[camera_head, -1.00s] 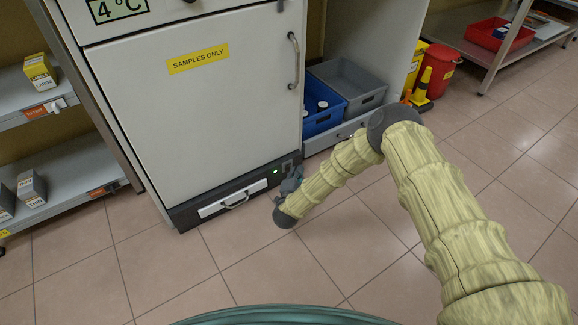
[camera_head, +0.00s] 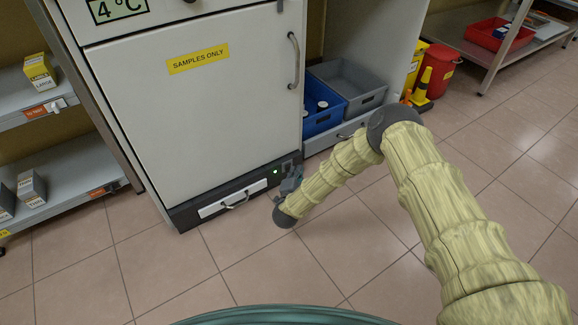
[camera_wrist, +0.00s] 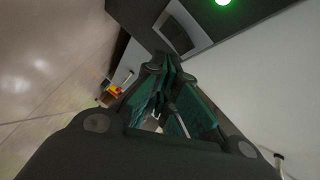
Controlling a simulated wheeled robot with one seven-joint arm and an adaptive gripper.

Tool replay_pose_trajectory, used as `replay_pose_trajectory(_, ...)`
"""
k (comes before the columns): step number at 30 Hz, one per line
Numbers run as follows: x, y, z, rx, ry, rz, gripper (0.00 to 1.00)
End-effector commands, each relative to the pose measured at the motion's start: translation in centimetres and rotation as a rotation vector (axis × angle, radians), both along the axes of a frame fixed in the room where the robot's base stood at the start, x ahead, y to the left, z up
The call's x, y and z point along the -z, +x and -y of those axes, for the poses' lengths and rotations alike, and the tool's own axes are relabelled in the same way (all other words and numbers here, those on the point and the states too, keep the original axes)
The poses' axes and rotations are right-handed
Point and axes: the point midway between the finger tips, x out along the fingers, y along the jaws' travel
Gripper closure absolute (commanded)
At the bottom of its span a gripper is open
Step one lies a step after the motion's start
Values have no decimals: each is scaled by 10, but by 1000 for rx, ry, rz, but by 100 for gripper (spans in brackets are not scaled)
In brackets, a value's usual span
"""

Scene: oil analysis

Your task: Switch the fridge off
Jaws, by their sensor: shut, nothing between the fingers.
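The white fridge (camera_head: 200,110) stands with its door shut and a "SAMPLES ONLY" label on it. A green light (camera_head: 275,171) glows at the right end of its dark base panel (camera_head: 188,218); it also shows at the top of the wrist view (camera_wrist: 222,2). Right of the light is a switch (camera_head: 287,166), seen as a grey-framed dark rocker in the wrist view (camera_wrist: 181,30). My gripper (camera_head: 291,181) is low at this corner, just in front of the panel. In the wrist view, its fingers (camera_wrist: 167,66) are together and empty, pointing near the rocker's lower edge; contact cannot be told.
A white drawer front with a handle (camera_head: 237,202) is left of the light. Blue (camera_head: 322,112) and grey (camera_head: 352,86) crates stand right of the fridge. Shelving (camera_head: 70,170) with boxes is at the left. The tiled floor in front is clear.

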Motion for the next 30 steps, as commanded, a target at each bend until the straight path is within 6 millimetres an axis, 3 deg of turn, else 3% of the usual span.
replay_pose_trajectory(30,-1,8,-6,0,0,0,100)
